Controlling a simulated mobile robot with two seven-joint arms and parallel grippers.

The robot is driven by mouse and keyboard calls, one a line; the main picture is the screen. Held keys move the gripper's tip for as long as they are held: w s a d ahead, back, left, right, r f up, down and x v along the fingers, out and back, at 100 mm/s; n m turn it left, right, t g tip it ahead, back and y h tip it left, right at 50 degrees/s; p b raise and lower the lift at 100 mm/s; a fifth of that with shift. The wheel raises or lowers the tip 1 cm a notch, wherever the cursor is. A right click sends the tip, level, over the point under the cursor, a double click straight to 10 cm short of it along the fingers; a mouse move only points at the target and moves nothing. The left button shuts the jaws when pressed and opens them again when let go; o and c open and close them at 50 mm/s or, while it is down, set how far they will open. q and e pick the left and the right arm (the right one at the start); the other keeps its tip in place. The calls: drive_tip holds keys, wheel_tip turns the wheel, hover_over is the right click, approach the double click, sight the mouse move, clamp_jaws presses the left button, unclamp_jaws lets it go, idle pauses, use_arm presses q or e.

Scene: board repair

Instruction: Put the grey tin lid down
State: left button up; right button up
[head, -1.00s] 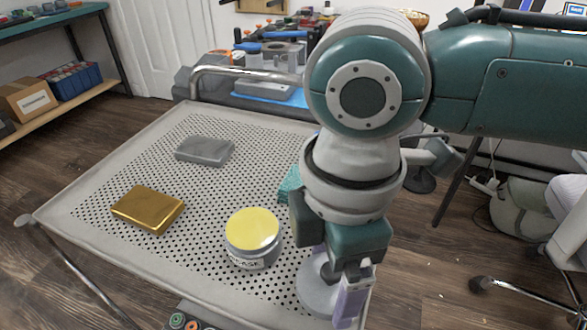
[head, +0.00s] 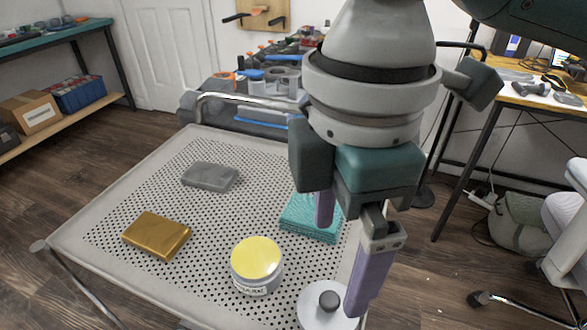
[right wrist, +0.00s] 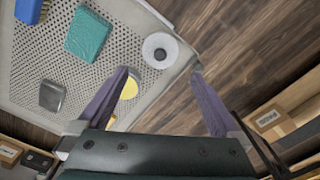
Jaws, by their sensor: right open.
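The grey tin lid (head: 318,311), a round pale disc with a dark knob, lies flat at the near right corner of the perforated cart top (head: 200,215). It also shows in the right wrist view (right wrist: 147,50), near the cart's corner. My right gripper (head: 340,268) is open and empty above the lid, its two purple fingers apart and clear of it. The fingers show spread in the right wrist view (right wrist: 160,73), with the lid beyond the gap. The round tin (head: 256,265) with a yellow top stands left of the lid. My left gripper is out of view.
A teal block (head: 308,222) lies behind the lid, partly hidden by my right gripper. A gold box (head: 157,235) and a grey box (head: 210,177) lie further left on the cart. The perforated surface between them is clear.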

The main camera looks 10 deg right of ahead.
drive_tip(key=s+a+f+m+t+y, duration=0.1)
drive_tip(key=s+a+m+t+y, duration=0.1)
drive_tip(key=s+a+m+y, duration=0.3)
drive_tip(key=s+d+f+m+h, duration=0.1)
drive_tip(key=s+d+m+h, duration=0.1)
drive_tip(key=d+m, duration=0.3)
drive_tip(key=s+d+f+m+t+h, duration=0.1)
drive_tip(key=s+d+f+m+h, duration=0.1)
drive_tip(key=s+d+m, duration=0.3)
drive_tip(key=d, duration=0.4)
drive_tip(key=shift+s+d+f+m+t+h, duration=0.2)
drive_tip(key=shift+f+m+t+h, duration=0.1)
drive_tip(key=shift+h, duration=0.1)
